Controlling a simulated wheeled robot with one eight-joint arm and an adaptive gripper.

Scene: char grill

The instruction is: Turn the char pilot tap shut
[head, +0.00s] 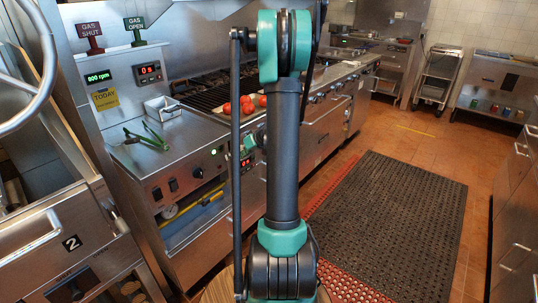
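I cannot make out the char pilot tap for certain. In the head view, a low open bay in the counter front at left centre holds a yellow pipe or bar (200,207) and a round dial gauge (170,211). Whether a tap handle sits on the pipe, and which way it points, is too small to tell. A red GAS SHUT sign (90,31) and a green GAS OPEN sign (135,25) stand at upper left. My arm rises through the middle, right of the bay. My gripper's fingers do not show.
The counter (190,135) bears green stalks (147,137) and a small metal container (162,108). Red tomatoes (246,105) lie by the black grates (205,92). A dark perforated mat (395,220) covers the aisle floor. A wheeled rack (437,76) stands at the back.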

